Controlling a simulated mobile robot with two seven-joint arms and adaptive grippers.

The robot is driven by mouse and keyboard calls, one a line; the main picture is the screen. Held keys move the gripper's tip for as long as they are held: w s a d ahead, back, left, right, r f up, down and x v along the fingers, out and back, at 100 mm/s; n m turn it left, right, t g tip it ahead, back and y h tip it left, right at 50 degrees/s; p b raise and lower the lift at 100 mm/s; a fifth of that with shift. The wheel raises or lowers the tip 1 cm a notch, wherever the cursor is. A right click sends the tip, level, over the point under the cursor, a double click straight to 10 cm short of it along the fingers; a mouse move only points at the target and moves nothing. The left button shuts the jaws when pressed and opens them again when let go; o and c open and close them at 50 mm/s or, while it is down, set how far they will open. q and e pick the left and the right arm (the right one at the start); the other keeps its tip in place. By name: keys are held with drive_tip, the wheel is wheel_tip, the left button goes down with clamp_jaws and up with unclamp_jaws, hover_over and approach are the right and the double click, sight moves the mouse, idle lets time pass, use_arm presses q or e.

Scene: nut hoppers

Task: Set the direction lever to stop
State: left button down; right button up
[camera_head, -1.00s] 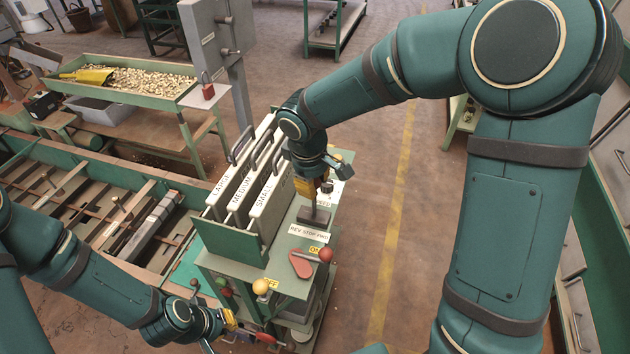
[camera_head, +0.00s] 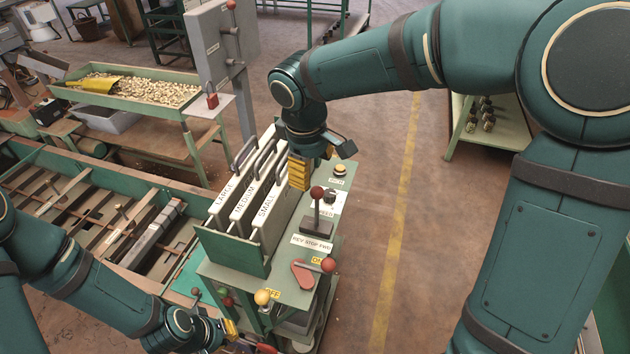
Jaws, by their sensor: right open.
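The direction lever (camera_head: 317,208) has a dark red knob on a thin rod. It rises from a black base (camera_head: 317,230) on the green machine top, behind the label "REV STOP FWD" (camera_head: 312,244). The rod looks about upright, over the middle of the label. My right gripper (camera_head: 299,185), with yellow fingers, is open and empty. It hangs to the left of and behind the knob, apart from it in the picture. My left gripper (camera_head: 232,330) is low at the machine's front left side; its fingers are too small to tell their opening.
Three upright plates marked large, medium and small (camera_head: 250,205) stand left of the lever. A red lever with a red ball (camera_head: 305,272) and a yellow ball knob (camera_head: 262,297) are in front. Behind are a speed knob (camera_head: 330,196) and a yellow button (camera_head: 340,170).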

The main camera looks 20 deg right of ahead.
drive_tip(key=shift+s+a+r, duration=0.1)
drive_tip(key=shift+r, duration=0.75)
drive_tip(key=shift+s+a+r, duration=0.1)
drive_tip(key=shift+r, duration=0.7)
drive_tip(key=shift+w, duration=0.1)
